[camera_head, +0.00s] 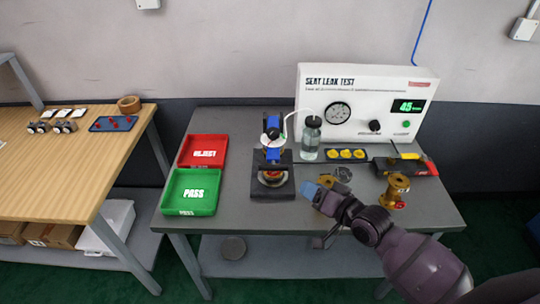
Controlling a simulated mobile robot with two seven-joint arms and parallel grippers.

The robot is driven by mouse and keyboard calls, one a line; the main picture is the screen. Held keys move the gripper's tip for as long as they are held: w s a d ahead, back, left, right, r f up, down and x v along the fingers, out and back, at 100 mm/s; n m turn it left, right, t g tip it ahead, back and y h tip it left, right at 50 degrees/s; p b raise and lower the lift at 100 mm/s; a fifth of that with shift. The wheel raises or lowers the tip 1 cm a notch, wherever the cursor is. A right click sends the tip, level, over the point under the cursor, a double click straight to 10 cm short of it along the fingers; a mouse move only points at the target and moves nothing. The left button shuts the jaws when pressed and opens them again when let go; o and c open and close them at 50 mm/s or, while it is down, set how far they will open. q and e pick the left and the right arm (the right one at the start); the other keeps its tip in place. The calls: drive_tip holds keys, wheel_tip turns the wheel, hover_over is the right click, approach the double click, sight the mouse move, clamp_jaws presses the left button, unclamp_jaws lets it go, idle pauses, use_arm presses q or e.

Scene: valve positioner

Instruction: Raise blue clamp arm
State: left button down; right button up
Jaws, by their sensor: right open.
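The clamp fixture has a dark base (286,187) at the middle of the grey bench, with a brass-coloured round part seated low in it. The blue clamp arm (273,155) shows on the fixture above this part, with more blue higher up near a white round piece. Its exact angle is too small to tell. My right gripper (318,189) is open, just right of the fixture and apart from the blue clamp arm. Its fingers point left, towards the fixture. My left gripper is out of view.
Red REJECT (188,165) and green PASS (170,208) trays stand left of the fixture. A glass bottle (311,145) and the white seat leak test panel (312,92) stand behind. A brass valve part (398,185) stands right of my gripper.

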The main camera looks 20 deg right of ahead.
sight(276, 169)
drive_tip(key=w+a+m, duration=0.2)
drive_tip(key=w+m, duration=0.1)
drive_tip(key=w+a+m+y, duration=0.1)
drive_tip(key=w+a+m, duration=0.1)
drive_tip(key=w+m, duration=0.2)
drive_tip(key=w+a+m, duration=0.3)
drive_tip(key=shift+w+f+y+p, duration=0.15)
drive_tip(key=shift+y+p, duration=0.15)
drive_tip(key=shift+p, duration=0.05)
idle(0.4)
drive_tip(key=shift+f, duration=0.1)
clamp_jaws()
